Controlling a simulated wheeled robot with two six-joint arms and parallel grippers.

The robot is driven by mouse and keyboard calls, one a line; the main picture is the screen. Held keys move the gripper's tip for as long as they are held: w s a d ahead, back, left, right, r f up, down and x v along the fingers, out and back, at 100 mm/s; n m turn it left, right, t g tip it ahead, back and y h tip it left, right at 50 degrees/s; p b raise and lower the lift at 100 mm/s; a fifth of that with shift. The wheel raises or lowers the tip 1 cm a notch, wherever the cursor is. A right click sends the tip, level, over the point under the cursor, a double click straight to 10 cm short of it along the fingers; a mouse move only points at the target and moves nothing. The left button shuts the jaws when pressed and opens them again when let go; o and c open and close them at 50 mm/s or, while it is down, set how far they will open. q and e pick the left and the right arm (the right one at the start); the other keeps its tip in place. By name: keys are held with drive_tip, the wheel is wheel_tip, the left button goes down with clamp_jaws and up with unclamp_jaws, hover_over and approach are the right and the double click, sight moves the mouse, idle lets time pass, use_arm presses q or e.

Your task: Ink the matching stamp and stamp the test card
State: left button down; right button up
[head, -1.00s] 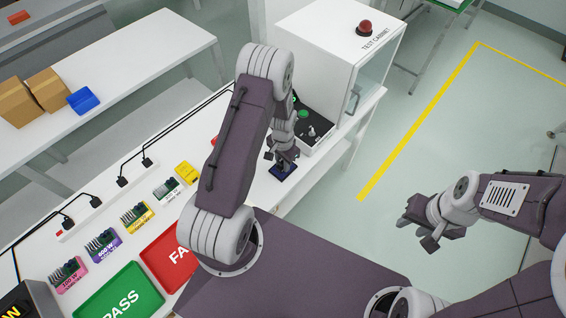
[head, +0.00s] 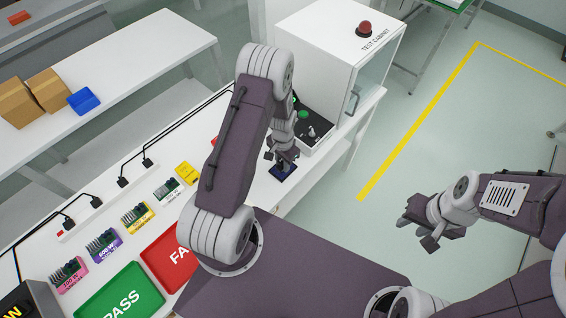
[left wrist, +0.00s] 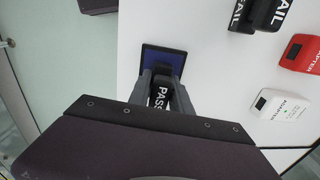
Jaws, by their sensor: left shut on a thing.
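My left gripper (left wrist: 160,88) is shut on the black PASS stamp (left wrist: 159,98) in the left wrist view. The stamp is at the dark-rimmed blue ink pad (left wrist: 150,50); I cannot tell whether it touches the pad. In the head view the left gripper (head: 283,161) is right above the ink pad (head: 284,174) at the bench edge. The black FAIL stamp (left wrist: 258,12) stands at the top of the left wrist view. My right gripper (head: 417,234) looks open and empty over the floor. I cannot make out a test card.
A red adapter (left wrist: 302,54) and a white adapter (left wrist: 285,104) lie beside the pad. The white test cabinet (head: 335,55) stands behind. A green PASS tray (head: 118,292), a red FAIL tray (head: 165,255) and several circuit boards lie left along the bench.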

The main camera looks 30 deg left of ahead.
use_arm(q)
wheel_tip(320, 180, up, 7)
drive_tip(key=p, duration=0.5)
drive_tip(key=shift+f, duration=0.25)
